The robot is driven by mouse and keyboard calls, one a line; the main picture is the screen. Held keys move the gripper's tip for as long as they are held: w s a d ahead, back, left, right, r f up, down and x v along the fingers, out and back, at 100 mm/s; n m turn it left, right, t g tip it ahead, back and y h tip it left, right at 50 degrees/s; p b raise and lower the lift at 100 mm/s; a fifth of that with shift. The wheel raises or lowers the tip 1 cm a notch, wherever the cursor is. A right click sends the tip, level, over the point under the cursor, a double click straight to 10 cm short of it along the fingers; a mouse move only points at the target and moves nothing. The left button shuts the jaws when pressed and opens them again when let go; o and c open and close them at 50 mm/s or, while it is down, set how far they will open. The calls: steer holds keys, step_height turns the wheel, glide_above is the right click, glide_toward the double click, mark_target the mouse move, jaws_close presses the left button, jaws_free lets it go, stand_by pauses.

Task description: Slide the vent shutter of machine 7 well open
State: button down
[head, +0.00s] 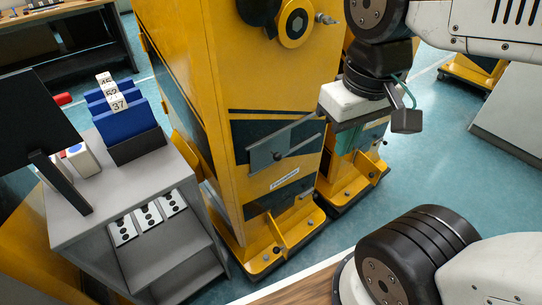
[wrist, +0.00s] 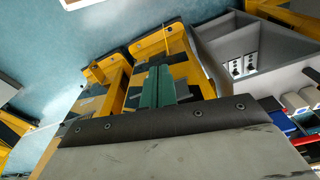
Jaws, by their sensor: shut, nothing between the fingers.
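The yellow machine (head: 215,75) stands at the middle of the head view; its small label is too small to read, so I cannot confirm it is machine 7. Low on its front is a grey shutter plate (head: 262,152) with a small dark knob (head: 278,156). Dark area shows right of the plate; how far it is open is unclear. My gripper (head: 345,140) is right of the shutter and apart from the knob, partly hidden under its white body. In the wrist view, its green fingers (wrist: 152,88) are together and hold nothing.
A grey cart (head: 125,190) with blue numbered holders (head: 128,122) stands left of the machine. Yellow foot brackets (head: 285,240) stick out at the machine's base. A wooden edge (head: 300,285) lies at the bottom. Blue floor (head: 430,150) is open to the right.

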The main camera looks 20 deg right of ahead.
steer(key=w+a+f+n+t+h, duration=0.1)
steer(key=w+a+f+n+h, duration=0.4)
steer(key=f+n, duration=0.3)
steer(key=w+a+f+n+t+h, duration=0.1)
steer(key=w+a+f+n+h, duration=0.4)
steer(key=f, duration=0.5)
steer(key=w+a+f+n+t+h, duration=0.2)
steer(key=w+a+f+n+h, duration=0.25)
steer(key=f+n, duration=0.4)
steer(key=n+t, duration=0.1)
steer(key=t, duration=0.1)
glide_above(268, 163)
steer(key=s+a, duration=0.2)
steer(key=s, duration=0.3)
steer(key=shift+w+f, duration=0.25)
steer(key=shift+f, duration=0.85)
